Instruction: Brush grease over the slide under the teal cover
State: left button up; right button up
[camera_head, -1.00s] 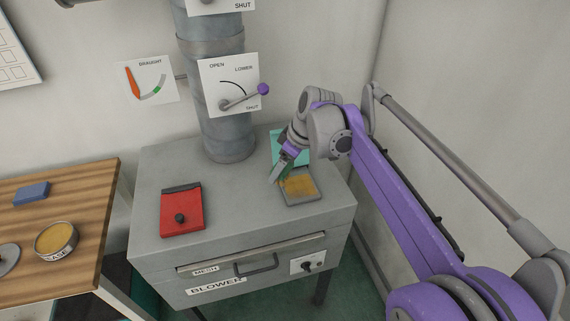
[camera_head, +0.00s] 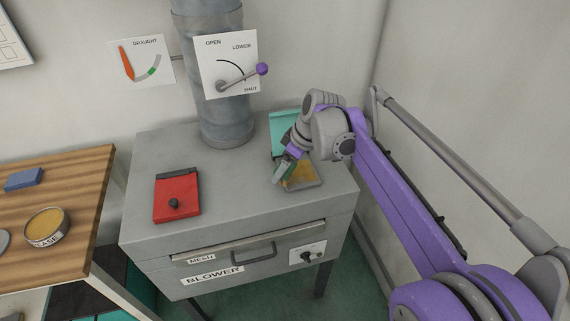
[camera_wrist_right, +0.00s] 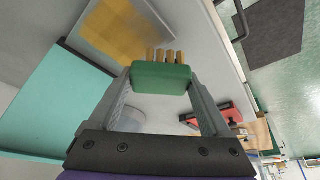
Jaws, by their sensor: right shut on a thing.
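The teal cover (camera_head: 285,126) stands open at the back right of the grey cabinet top; it also shows in the wrist view (camera_wrist_right: 45,95). In front of it lies the slide, a grey-framed plate (camera_head: 309,185) with a yellow-brown grease patch over much of it; it shows in the wrist view too (camera_wrist_right: 92,20). My right gripper (camera_head: 281,174) is over the slide's left part, shut on a green brush (camera_wrist_right: 160,78). The brush's tan bristles point toward the slide. Whether they touch it I cannot tell. My left gripper is out of view.
A shut red cover (camera_head: 177,197) with a dark knob lies on the cabinet's left. A flue pipe (camera_head: 226,130) with a purple-knobbed lever (camera_head: 262,69) rises behind. A grease tin (camera_head: 47,227) and blue block (camera_head: 24,180) are on the wooden table. The cabinet's middle is clear.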

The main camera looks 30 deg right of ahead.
jog(key=shift+f+b, duration=0.45)
jog(key=shift+f, duration=0.6)
dwell(0.6)
jog(key=shift+d, duration=0.1)
jog(key=shift+s+d+r+p, duration=0.15)
jog(key=shift+d+p, duration=0.1)
jog(key=shift+d, duration=0.4)
jog(key=shift+s+d+p, duration=0.15)
jog(key=shift+d+p, duration=0.1)
jog(key=shift+d, duration=0.4)
jog(key=shift+s+d+p, duration=0.25)
jog(key=shift+d, duration=0.7)
jog(key=shift+s+d+p, duration=0.2)
jog(key=shift+s+d, duration=0.05)
jog(key=shift+d, duration=0.7)
jog(key=shift+w+a+p, duration=0.25)
jog(key=shift+a, duration=0.85)
jog(key=shift+w+a+p, duration=0.3)
jog(key=shift+a, duration=0.85)
jog(key=shift+w+a+p, duration=0.25)
jog(key=shift+a, duration=0.85)
jog(key=shift+r+p, duration=2.2)
jog(key=shift+r, duration=0.7)
